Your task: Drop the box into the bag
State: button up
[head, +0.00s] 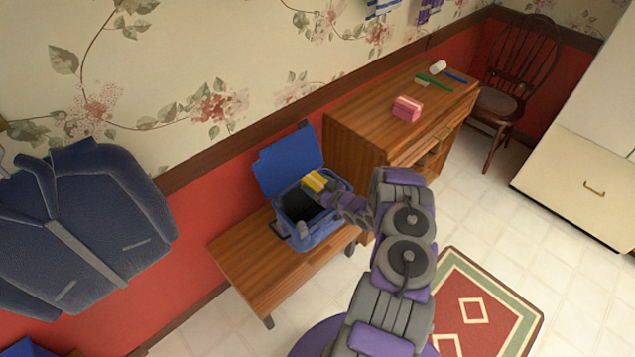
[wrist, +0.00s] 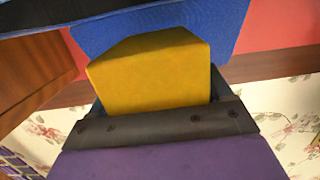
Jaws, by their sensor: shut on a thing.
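The box (head: 315,181) is small and yellow, with a pale band showing in the head view. My gripper (head: 325,187) is shut on it and holds it over the open top of the bag, near the back right of the opening. In the wrist view the yellow box (wrist: 150,70) stands out from my gripper (wrist: 150,108), whose fingers are mostly hidden. The blue bag (head: 318,237) stands open on the low wooden bench, its flap (head: 288,162) raised toward the wall. The bag's dark inside looks empty where it shows.
The wooden bench (head: 245,268) stands against the red wall. A taller wooden desk (head: 355,130) adjoins on the right, with a pink box (head: 407,108) and several small items on it. A dark jacket (head: 80,225) hangs at left. A patterned rug (head: 490,310) lies on the floor.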

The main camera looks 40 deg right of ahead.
jog(key=o, duration=1.1)
jog(key=shift+d+f, duration=0.1)
jog(key=shift+d, duration=0.2)
jog(key=shift+s+a, duration=0.1)
jog(key=shift+s, duration=0.3)
jog(key=s+r+p, duration=0.1)
jog(key=s, duration=0.7)
jog(key=s+d+r+p, duration=0.1)
jog(key=s, duration=0.7)
jog(key=shift+s+d+r+p, duration=0.15)
jog(key=shift+d+r+p, duration=0.15)
jog(key=shift+p, duration=0.1)
